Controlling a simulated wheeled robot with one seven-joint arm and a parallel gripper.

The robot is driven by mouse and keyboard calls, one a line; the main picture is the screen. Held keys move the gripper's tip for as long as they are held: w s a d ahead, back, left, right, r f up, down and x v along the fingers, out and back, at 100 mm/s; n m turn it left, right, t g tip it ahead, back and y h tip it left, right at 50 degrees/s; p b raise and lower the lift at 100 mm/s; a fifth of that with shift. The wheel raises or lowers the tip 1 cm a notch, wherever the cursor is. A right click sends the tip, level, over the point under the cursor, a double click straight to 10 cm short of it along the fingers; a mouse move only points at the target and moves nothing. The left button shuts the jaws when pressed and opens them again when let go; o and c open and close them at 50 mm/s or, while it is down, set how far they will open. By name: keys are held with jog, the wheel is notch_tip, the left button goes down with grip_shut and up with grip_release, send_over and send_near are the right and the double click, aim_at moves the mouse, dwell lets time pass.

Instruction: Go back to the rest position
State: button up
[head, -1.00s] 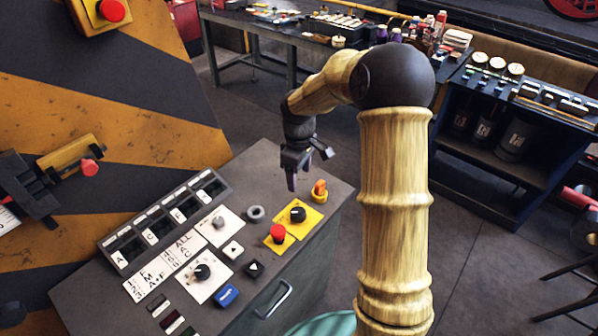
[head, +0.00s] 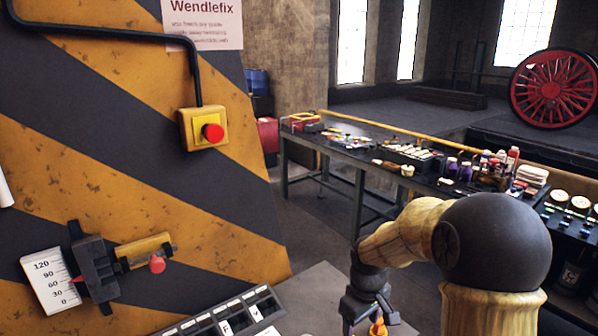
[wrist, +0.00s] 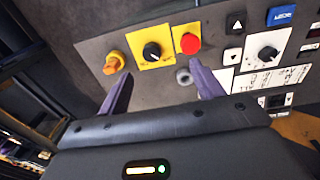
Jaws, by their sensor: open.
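My gripper (wrist: 161,88) is open and empty in the wrist view, its two purple fingers spread apart over the grey control desk (wrist: 150,90). Beyond the fingers are an orange knob on a yellow base (wrist: 114,63), a black rotary knob on a yellow plate (wrist: 152,51) and a red button (wrist: 190,42). In the head view the wrist of my arm (head: 368,300) shows at the bottom, right of the desk's labelled strip (head: 225,318). The fingers are mostly cut off there by the lower edge.
A striped panel (head: 120,120) with a red stop button (head: 212,132), a gauge (head: 50,282) and a red-tipped lever (head: 155,262) stands at the left. A workbench (head: 350,155) with bottles and tools stands behind my arm. A red wheel (head: 552,90) is at the back right.

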jog(key=s+m+t, duration=0.2)
jog(key=s+m, duration=0.5)
jog(key=s, duration=0.7)
jog(key=shift+s+d+r, duration=0.2)
jog(key=shift+r, duration=0.1)
